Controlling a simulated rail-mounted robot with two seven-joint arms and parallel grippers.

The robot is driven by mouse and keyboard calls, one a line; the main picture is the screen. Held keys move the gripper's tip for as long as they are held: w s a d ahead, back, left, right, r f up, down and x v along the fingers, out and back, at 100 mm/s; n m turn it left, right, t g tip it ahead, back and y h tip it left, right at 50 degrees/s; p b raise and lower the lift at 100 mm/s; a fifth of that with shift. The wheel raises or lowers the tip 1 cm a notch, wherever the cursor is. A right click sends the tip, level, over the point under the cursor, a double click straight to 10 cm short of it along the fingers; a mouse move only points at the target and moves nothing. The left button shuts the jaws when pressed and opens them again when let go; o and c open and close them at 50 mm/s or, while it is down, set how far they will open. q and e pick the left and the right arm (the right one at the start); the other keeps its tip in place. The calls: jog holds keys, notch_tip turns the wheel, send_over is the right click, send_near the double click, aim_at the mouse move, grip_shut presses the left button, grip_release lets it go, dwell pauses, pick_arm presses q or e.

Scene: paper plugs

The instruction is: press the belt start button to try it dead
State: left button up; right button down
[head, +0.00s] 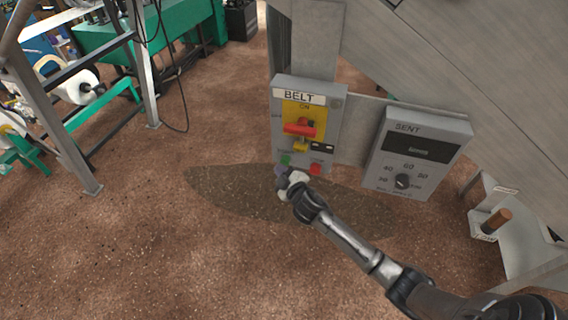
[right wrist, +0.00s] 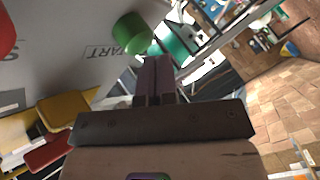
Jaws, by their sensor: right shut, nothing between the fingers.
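The grey BELT box (head: 338,107) is on the machine frame. Its green start button (head: 285,160) is at the lower left, and a red button (head: 316,168) is beside it. In the right wrist view the green button (right wrist: 132,33) stands out from the panel by partly visible START lettering. My right gripper (head: 283,179) is shut and empty, just below the green button. Its fingertips (right wrist: 155,62) show close to the button; I cannot tell whether they touch. A red switch handle (head: 300,129) lies sideways on a yellow plate. My left gripper is out of view.
A yellow padlock-like piece (head: 300,147) hangs under the handle; its yellow body (right wrist: 66,109) also shows in the wrist view. A grey SENT dial box (head: 418,150) is to the right. A metal frame (head: 80,165) and green machinery stand at left. Brown floor is open between.

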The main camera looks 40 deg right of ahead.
jog(key=shift+w+d, duration=0.1)
jog(key=shift+d, duration=0.15)
dwell(0.6)
jog(key=shift+w+d, duration=0.15)
jog(key=shift+d, duration=0.05)
dwell(0.4)
jog(key=shift+s+a+p, duration=0.3)
jog(key=shift+s+a, duration=0.2)
jog(key=shift+a, duration=0.3)
jog(key=shift+s+a+p, duration=0.15)
jog(key=shift+s+a, duration=0.25)
jog(key=shift+a, duration=0.3)
jog(key=shift+s+a+p, duration=0.2)
jog(key=shift+s+a, duration=0.25)
jog(key=shift+a, duration=0.3)
jog(key=shift+s+a+p, duration=0.15)
jog(key=shift+s+a, duration=0.25)
jog(key=shift+a, duration=0.3)
